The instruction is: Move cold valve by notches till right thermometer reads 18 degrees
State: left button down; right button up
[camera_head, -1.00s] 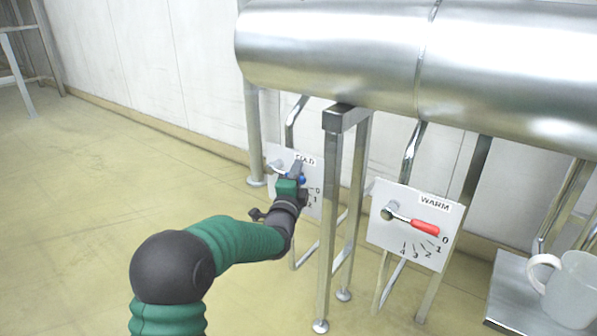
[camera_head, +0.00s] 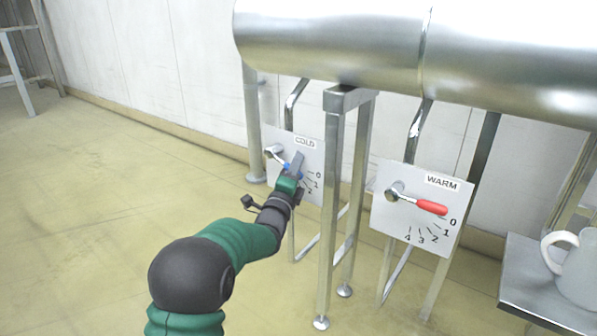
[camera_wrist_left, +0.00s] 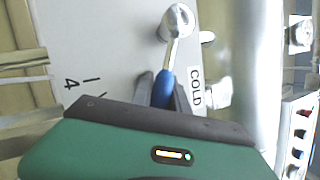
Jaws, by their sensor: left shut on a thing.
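The COLD panel (camera_head: 281,138) is a white plate with a number scale, left of the metal post in the head view. The cold valve is a metal lever with a blue handle, which shows in the left wrist view (camera_wrist_left: 163,88). My left gripper (camera_head: 295,168) is shut on the blue handle, seen between its two fingers in the left wrist view. The marks 0, 1 and 2 show beside the gripper; the lower marks are hidden behind it. No thermometer can be made out in the head view. My right gripper is not in view.
The WARM panel (camera_head: 418,235) with its red-handled lever (camera_head: 431,207) stands to the right, the lever pointing near 0. A metal post (camera_head: 333,230) stands between the panels. A large steel tank (camera_head: 330,45) is above. A white mug (camera_head: 580,275) stands on a metal shelf (camera_head: 530,290) at right.

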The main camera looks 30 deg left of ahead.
pick_arm(q)
jog(key=shift+f, duration=0.35)
jog(key=c, duration=1.3)
grip_release()
jog(key=shift+r, duration=0.15)
jog(key=p+v, duration=0.4)
jog(key=v, duration=1.3)
jog(key=shift+p, duration=0.35)
jog(key=shift+w, duration=0.15)
